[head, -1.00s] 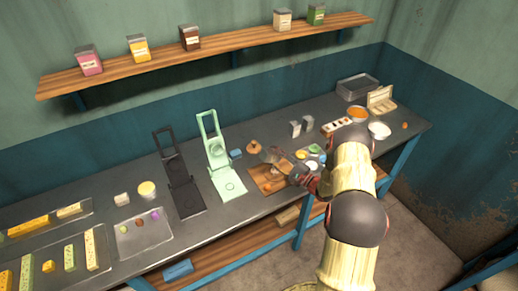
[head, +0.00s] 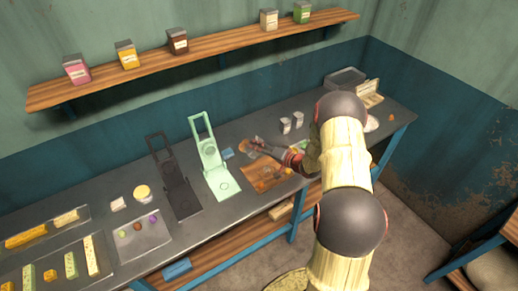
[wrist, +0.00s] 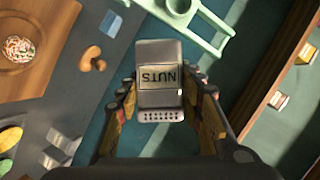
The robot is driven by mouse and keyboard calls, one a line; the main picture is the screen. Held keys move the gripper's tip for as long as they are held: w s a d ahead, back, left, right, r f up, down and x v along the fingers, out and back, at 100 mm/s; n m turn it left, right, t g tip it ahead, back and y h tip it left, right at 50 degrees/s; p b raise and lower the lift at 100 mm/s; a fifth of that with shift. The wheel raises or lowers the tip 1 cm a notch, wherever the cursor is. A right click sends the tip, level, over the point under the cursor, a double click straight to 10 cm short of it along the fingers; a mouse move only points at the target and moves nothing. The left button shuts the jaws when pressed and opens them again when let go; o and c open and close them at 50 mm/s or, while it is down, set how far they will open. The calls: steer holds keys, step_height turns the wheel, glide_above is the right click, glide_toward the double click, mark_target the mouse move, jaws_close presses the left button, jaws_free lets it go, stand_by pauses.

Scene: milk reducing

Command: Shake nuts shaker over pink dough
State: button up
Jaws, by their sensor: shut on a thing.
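My gripper (wrist: 159,88) is shut on a grey shaker (wrist: 160,103) labelled NUTS. The label reads upside down in the wrist view, and the perforated end faces the bottom of that view. In the head view my gripper (head: 277,149) is above the bench, by the far edge of a wooden board (head: 257,184). The board also shows at the upper left of the wrist view (wrist: 52,12), with a round thing covered in multicoloured bits (wrist: 17,48) on it. No clearly pink dough shows on the board; I cannot tell what lies under the bits.
A pale green press (head: 219,183) and a black press (head: 180,195) stand left of the board. A metal tray (head: 128,252) holds small coloured balls, one purple (head: 153,220). Two grey-white containers (head: 291,124) stand right of my gripper. My arm hides part of the right side.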

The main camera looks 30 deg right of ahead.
steer(key=shift+a+r+n+h+b, duration=0.35)
steer(key=shift+r+n+h+b, duration=0.4)
steer(key=shift+n, duration=0.45)
steer(key=shift+a+r+n+h+b, duration=0.2)
steer(key=shift+n+h+b, duration=0.2)
steer(key=shift+b, duration=0.2)
steer(key=shift+a+r+n+h+b, duration=0.1)
steer(key=shift+r+n+h+b, duration=0.15)
steer(key=shift+n+b, duration=0.3)
steer(key=r+n+h+b, duration=0.1)
steer(key=b, duration=0.2)
steer(key=n+h+b, duration=0.1)
steer(key=n+b, duration=0.1)
steer(key=b, duration=0.2)
steer(key=shift+a+r+g, duration=0.3)
steer(key=shift+a+r, duration=0.05)
steer(key=shift+r, duration=0.05)
steer(key=shift+r+n+h+b, duration=0.25)
steer(key=shift+r+h+b, duration=0.05)
steer(key=shift+b, duration=0.65)
steer(key=shift+r, duration=0.1)
